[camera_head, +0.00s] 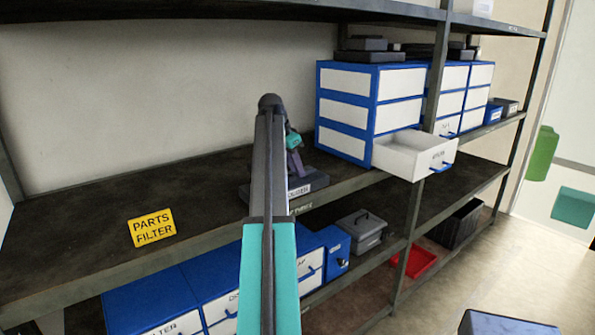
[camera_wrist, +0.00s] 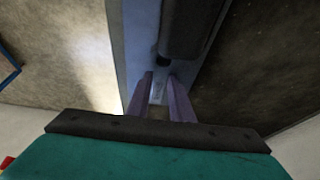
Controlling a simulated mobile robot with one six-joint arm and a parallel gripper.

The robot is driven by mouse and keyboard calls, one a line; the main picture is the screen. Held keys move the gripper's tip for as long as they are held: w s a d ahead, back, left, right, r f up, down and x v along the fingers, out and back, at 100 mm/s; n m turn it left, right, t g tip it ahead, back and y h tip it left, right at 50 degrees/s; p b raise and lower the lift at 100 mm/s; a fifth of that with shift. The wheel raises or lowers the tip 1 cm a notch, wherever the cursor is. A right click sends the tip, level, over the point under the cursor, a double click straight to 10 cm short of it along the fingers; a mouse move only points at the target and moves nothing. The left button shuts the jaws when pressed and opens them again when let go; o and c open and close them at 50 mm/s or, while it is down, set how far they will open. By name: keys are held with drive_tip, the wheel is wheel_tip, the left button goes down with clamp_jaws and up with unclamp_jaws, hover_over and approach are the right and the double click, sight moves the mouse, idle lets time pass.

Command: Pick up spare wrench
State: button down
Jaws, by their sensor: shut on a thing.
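My gripper (camera_wrist: 161,82) has two purple fingers, shut with a small gap between them on a thing that is mostly hidden. A grey piece shows between the fingertips in the wrist view, too small to make out its shape. In the head view my gripper (camera_head: 296,164) points down at a dark grey labelled holder (camera_head: 312,184) on the middle shelf, partly behind my arm. The wrist view shows a grey-blue surface below the fingers and a dark rounded block (camera_wrist: 190,25) just beyond them. No full wrench outline is visible.
A blue drawer cabinet (camera_head: 346,65) stands right of my gripper, with one white drawer (camera_head: 408,156) pulled out. A yellow parts filter sign (camera_head: 152,227) is at the shelf's front left. Blue bins and a grey toolbox (camera_head: 362,230) sit below.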

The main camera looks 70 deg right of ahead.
drive_tip(key=shift+r+b, duration=0.85)
drive_tip(key=shift+r, duration=0.9)
drive_tip(key=s+a+b, duration=0.1)
drive_tip(key=s+b, duration=0.1)
drive_tip(key=s, duration=0.5)
drive_tip(key=s+a+r+b, duration=0.1)
drive_tip(key=s+a, duration=0.1)
drive_tip(key=s, duration=0.6)
drive_tip(key=shift+s+a+r+b, duration=0.2)
drive_tip(key=shift+s+a+b, duration=0.1)
drive_tip(key=shift+b, duration=0.1)
drive_tip(key=shift+r, duration=0.15)
